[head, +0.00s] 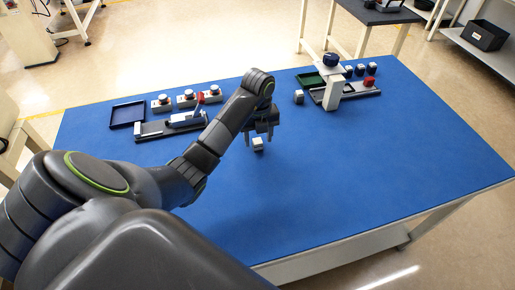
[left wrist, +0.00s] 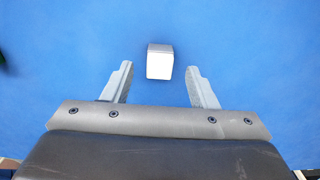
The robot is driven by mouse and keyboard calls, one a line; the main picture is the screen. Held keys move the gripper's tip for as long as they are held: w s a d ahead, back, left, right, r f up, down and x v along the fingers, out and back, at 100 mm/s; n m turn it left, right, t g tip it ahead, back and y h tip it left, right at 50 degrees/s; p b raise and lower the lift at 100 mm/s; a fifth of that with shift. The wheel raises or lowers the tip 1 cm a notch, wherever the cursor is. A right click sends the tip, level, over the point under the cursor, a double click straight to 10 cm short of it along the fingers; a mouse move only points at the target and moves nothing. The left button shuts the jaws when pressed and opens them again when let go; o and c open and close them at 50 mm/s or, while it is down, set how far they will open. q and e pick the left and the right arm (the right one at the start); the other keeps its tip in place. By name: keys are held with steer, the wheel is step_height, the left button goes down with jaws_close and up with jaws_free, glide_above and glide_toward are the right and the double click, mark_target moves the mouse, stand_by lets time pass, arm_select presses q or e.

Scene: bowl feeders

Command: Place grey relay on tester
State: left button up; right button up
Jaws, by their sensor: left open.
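A small grey-white block (head: 258,145), which looks like the grey relay, lies on the blue table below my left gripper (head: 262,130). In the left wrist view, the relay (left wrist: 160,62) sits just ahead of and between the two fingertips, with blue surface showing on both sides. The left gripper is open and empty. My right gripper is not in view.
At the back right are a white post (head: 333,92), a green tray (head: 309,80), a red block (head: 369,82) and small dark-topped blocks. The table's front right is clear.

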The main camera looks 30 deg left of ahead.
mark_target(258, 141)
arm_select(q)
step_height(258, 141, down, 3)
steer(key=shift+b, duration=0.5)
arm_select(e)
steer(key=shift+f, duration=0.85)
arm_select(q)
steer(key=shift+r, duration=0.1)
steer(key=c, duration=1.1)
steer(key=shift+c, duration=0.2)
steer(key=shift+r, duration=0.1)
jaws_close()
step_height(258, 141, up, 10)
steer(key=p, duration=0.9)
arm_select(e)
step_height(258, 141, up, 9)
